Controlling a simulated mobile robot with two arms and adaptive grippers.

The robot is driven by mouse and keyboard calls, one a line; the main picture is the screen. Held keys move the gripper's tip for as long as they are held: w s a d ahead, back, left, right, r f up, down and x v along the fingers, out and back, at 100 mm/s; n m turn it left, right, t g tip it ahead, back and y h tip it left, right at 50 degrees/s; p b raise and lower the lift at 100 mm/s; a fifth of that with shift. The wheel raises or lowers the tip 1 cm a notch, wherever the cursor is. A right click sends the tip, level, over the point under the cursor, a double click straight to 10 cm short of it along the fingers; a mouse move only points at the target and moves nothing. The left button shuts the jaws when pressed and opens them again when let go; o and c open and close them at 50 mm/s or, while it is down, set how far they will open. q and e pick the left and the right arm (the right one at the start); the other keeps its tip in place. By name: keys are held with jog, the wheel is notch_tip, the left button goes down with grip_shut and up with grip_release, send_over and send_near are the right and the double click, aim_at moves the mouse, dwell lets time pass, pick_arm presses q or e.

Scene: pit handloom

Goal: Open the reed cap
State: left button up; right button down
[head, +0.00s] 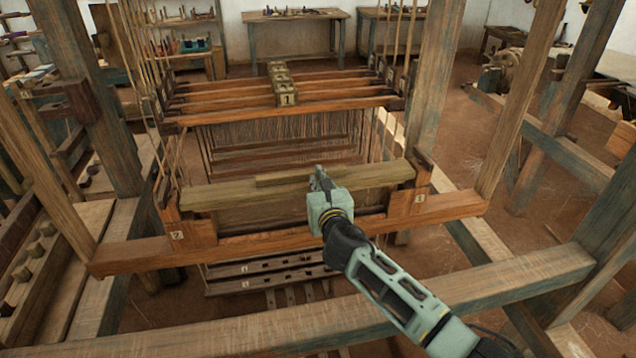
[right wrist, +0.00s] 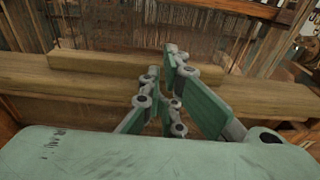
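The reed cap (head: 225,194) is a long olive-yellow wooden bar lying across the top of the orange-brown batten frame. A shorter raised strip (head: 285,179) runs along its middle. My right gripper (head: 318,175) reaches in from the front right and is over the middle of the cap, by the right part of the strip. In the right wrist view the cap (right wrist: 50,83) and strip (right wrist: 100,65) pass behind the fingers (right wrist: 164,66). The fingers lean together with little gap, and I see nothing held between them. Contact with the cap cannot be told. My left gripper is out of view.
The batten's lower beam (head: 262,242) spans below the cap. Behind it stand warp threads and heddle bars (head: 220,115). Thick loom posts (head: 437,80) flank the work, and a heavy front beam (head: 350,310) crosses below my right arm.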

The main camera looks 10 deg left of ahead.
jog(key=v, duration=1.2)
